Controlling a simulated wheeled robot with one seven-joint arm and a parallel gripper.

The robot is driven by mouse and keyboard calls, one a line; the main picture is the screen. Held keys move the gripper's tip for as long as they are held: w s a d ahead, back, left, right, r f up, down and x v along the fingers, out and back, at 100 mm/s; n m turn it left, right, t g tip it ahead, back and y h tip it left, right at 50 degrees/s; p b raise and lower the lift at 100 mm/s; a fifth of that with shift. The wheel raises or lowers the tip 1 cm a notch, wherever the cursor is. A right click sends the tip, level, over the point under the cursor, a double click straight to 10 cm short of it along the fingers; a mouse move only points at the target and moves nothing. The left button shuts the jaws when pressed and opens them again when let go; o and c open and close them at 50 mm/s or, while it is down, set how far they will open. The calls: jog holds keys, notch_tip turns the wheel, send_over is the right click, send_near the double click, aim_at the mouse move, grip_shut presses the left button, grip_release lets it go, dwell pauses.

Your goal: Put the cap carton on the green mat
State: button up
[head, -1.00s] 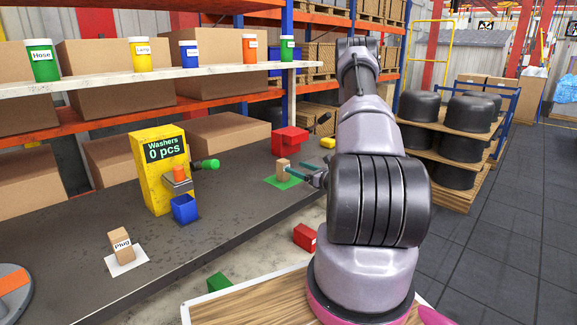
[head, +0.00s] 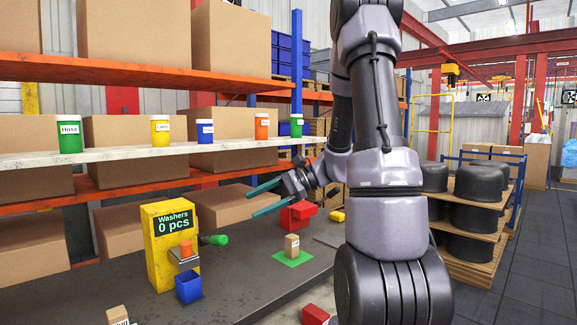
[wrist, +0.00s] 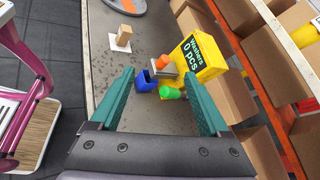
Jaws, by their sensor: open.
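A small brown carton (head: 292,244) stands upright on the green mat (head: 281,258) on the grey bench; any label on it is too small to read. My gripper (head: 258,200) is open and empty, raised above the bench, up and to the left of that carton. A second brown carton (head: 117,315) shows at the bottom edge of the head view. In the wrist view it stands on a white mat (wrist: 121,44), and this carton (wrist: 124,35) is beyond my open fingers (wrist: 164,104).
The yellow washer dispenser (head: 160,245) has a blue bin (head: 188,287) at its front and a green-ended part (head: 217,240) at its side. A white shelf (head: 100,155) with labelled tubs runs above the bench.

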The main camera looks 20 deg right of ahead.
jog(key=s+d+r+n+t+h, duration=0.1)
jog(key=s+r+n+t+h, duration=0.3)
jog(key=s+r+n+h, duration=0.6)
jog(key=shift+s+d+r+n+h, duration=0.15)
jog(key=shift+s+r+n+h, duration=0.25)
jog(key=shift+s+r, duration=1.7)
jog(key=shift+s+f, duration=0.9)
jog(key=shift+f, duration=0.05)
